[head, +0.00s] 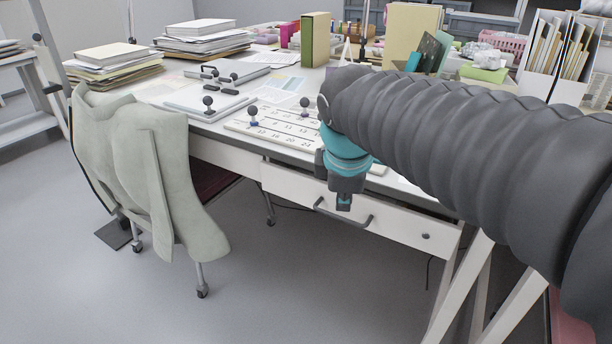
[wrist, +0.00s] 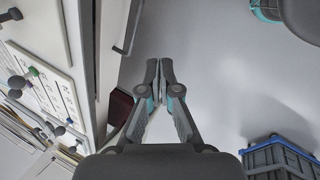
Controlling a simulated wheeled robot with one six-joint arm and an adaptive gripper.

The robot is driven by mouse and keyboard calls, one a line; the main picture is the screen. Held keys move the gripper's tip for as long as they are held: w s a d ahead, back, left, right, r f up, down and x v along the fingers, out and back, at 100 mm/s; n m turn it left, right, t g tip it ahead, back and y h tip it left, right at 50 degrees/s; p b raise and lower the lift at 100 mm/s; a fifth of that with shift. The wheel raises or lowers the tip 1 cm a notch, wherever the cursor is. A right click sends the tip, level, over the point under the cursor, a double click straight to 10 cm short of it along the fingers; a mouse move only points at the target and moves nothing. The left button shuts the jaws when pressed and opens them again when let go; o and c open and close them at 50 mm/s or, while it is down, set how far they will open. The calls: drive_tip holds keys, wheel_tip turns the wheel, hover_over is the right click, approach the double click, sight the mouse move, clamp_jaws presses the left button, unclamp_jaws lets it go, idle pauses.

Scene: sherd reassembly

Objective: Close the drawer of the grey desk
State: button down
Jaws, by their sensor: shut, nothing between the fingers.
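The grey desk (head: 226,154) has a white drawer (head: 400,225) with a dark bar handle (head: 325,207) in the head view. The drawer front stands a little out from the desk, with a dark gap along its top edge at the right. In the wrist view the drawer front (wrist: 108,45) is at the left and its handle (wrist: 128,32) runs beside it. My gripper (head: 344,204) points down in front of the drawer, overlapping the handle in the head view. In the wrist view my gripper (wrist: 160,64) is shut and empty, apart from the handle. Contact with the drawer cannot be told.
A chair with a pale green cover (head: 150,165) stands left of the drawer. A numbered board (head: 275,130) with knobs lies on the desktop. A blue crate (wrist: 282,160) is at lower right in the wrist view. The floor (head: 290,290) before the desk is clear.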

sight(307, 179)
drive_tip(key=w+a+r+n+h, duration=0.1)
drive_tip(key=w+a+n+h, duration=0.1)
drive_tip(key=w+a+n, duration=0.85)
drive_tip(key=w+d+f+n, duration=0.1)
drive_tip(key=w+f, duration=0.1)
drive_tip(key=f, duration=0.1)
drive_tip(key=w+d+f+n, duration=0.1)
drive_tip(key=w+d+f, duration=0.1)
drive_tip(key=f, duration=0.1)
drive_tip(key=w+d+f+n, duration=0.1)
drive_tip(key=w+d+f, duration=0.1)
drive_tip(key=f, duration=0.1)
drive_tip(key=shift+w+d, duration=0.35)
drive_tip(key=shift+w, duration=0.25)
